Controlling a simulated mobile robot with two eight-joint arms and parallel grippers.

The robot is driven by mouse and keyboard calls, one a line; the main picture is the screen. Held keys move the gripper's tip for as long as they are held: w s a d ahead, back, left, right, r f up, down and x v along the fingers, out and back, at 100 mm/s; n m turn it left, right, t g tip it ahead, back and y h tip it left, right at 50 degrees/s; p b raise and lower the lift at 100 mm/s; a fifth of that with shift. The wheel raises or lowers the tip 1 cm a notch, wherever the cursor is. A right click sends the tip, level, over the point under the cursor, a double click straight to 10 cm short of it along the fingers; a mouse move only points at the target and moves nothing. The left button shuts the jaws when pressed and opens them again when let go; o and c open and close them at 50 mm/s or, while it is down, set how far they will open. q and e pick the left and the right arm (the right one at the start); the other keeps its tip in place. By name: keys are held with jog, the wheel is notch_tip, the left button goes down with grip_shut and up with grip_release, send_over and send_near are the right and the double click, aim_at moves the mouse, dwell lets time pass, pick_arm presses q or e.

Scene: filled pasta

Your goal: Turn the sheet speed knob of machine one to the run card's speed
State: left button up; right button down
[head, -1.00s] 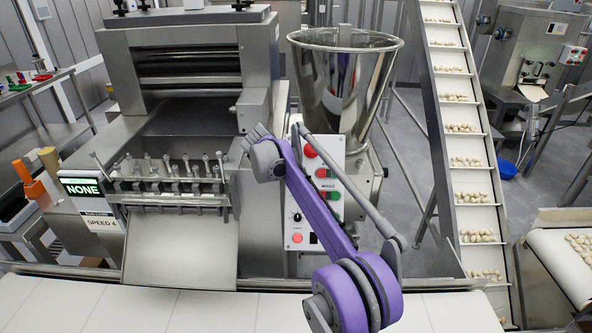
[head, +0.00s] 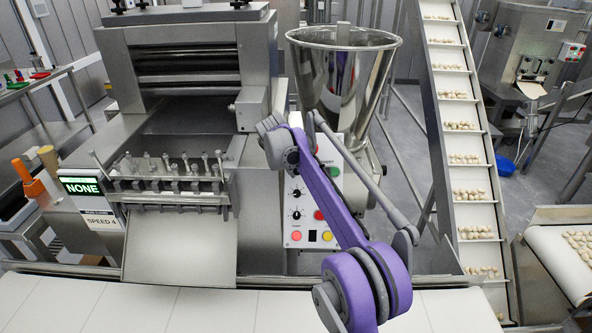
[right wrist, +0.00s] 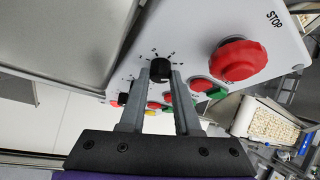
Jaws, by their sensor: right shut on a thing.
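The run card (head: 101,223) on the left of machine one reads SPEED 4. Above it a small display (head: 83,187) shows NONE in green. The control panel (head: 310,262) is partly covered by my purple right arm in the head view. Two black knobs show there, an upper one (head: 297,193) and a lower one (head: 296,214). In the right wrist view, my right gripper (right wrist: 161,77) is shut on a black knob (right wrist: 160,68) with dial marks around it. The fingers hide part of that dial, and I cannot read its setting. My left gripper is out of view.
A large red STOP button (right wrist: 238,60) sits beside the gripped knob. Red and green buttons lie below it. A steel hopper (head: 345,75) stands behind the panel, and an inclined conveyor (head: 460,120) carries pasta to the right. A pale belt (head: 200,305) runs along the front.

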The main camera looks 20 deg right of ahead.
jog(key=c, duration=0.6)
grip_release()
jog(key=v, duration=1.1)
